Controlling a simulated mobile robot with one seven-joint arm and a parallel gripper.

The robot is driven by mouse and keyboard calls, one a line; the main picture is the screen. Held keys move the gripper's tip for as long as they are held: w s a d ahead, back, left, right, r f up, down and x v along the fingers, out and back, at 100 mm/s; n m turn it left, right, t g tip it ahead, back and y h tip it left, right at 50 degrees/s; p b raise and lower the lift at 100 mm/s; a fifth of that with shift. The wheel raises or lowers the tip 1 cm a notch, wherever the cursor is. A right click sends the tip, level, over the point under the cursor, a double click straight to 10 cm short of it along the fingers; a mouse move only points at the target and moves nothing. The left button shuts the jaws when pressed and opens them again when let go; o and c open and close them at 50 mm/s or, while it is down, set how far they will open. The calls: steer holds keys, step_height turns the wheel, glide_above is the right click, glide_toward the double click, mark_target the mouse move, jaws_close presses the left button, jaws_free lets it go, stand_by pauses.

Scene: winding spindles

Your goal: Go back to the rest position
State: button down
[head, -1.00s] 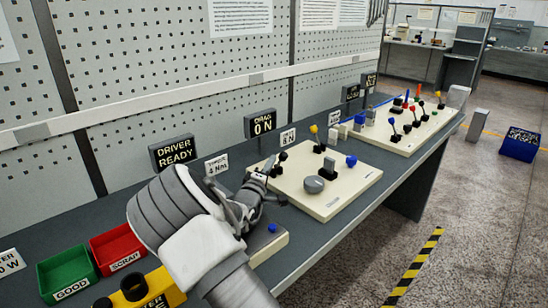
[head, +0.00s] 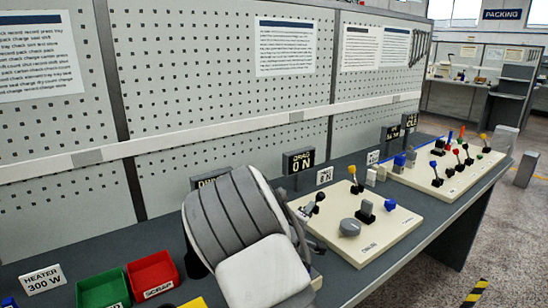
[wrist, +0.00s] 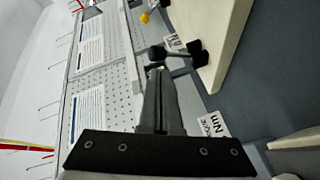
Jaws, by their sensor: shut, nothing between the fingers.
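My arm's grey and white wrist (head: 245,235) covers the lower middle of the head view and hides my gripper's fingers there. In the wrist view my gripper (wrist: 161,78) is shut, its dark fingers pressed together and empty. Beyond the fingertips is a black-knobbed lever (wrist: 178,52) on the cream control panel; I cannot tell the exact gap. In the head view this cream panel (head: 383,240) lies on the bench to the right of my wrist, with a grey dial (head: 350,227), a blue knob and a yellow-tipped lever (head: 354,178).
A green bin (head: 103,290) and a red SCRAP bin (head: 152,273) stand left of my arm. The DRAG 0 N display (head: 298,161) stands behind it. A second lever panel (head: 450,188) is farther right. A perforated wall (head: 220,90) backs the bench.

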steer(key=s+a+r+m+g+y+p, duration=0.2)
steer(key=s+r+m+g+y+p, duration=0.55)
steer(key=s+r, duration=0.95)
steer(key=s+d+r+g, duration=0.1)
steer(key=s+d, duration=0.1)
steer(key=s, duration=1)
steer(key=s+d, duration=0.2)
steer(key=s, duration=1)
steer(key=shift+s+r+g+p, duration=0.3)
steer(key=shift+r+g+p, duration=0.05)
steer(key=shift+p, duration=0.05)
